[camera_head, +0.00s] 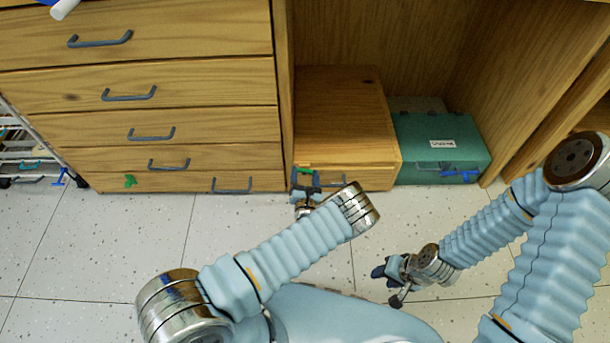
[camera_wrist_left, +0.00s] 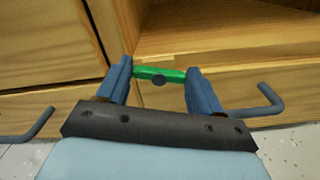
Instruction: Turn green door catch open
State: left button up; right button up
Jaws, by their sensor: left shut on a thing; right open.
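The green door catch (camera_head: 305,171) is at the front of the wooden cabinet, near the upright between the drawers and the wooden box. In the left wrist view the catch (camera_wrist_left: 160,73) lies nearly level across the gap between two blue fingers, with a dark round pivot below its middle. My left gripper (camera_head: 317,182) is shut on this catch; its fingers (camera_wrist_left: 160,84) are at the catch's two ends. My right gripper (camera_head: 388,272) is open and empty, low over the floor at the right, apart from the cabinet.
Another green catch (camera_head: 130,181) is on the bottom drawer at the left. A wooden box (camera_head: 340,115) and a green case (camera_head: 440,145) with a blue catch (camera_head: 460,175) stand in the open bay. A rack (camera_head: 25,150) stands far left. Speckled floor (camera_head: 120,240) is clear at left.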

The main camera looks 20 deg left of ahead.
pick_arm(q)
jog(key=c, duration=0.5)
jog(key=shift+o, duration=0.2)
jog(key=shift+n, duration=1)
jog(key=shift+n+p, duration=0.3)
jog(key=shift+n, duration=0.6)
jog(key=o, duration=1)
jog(key=shift+o, duration=0.2)
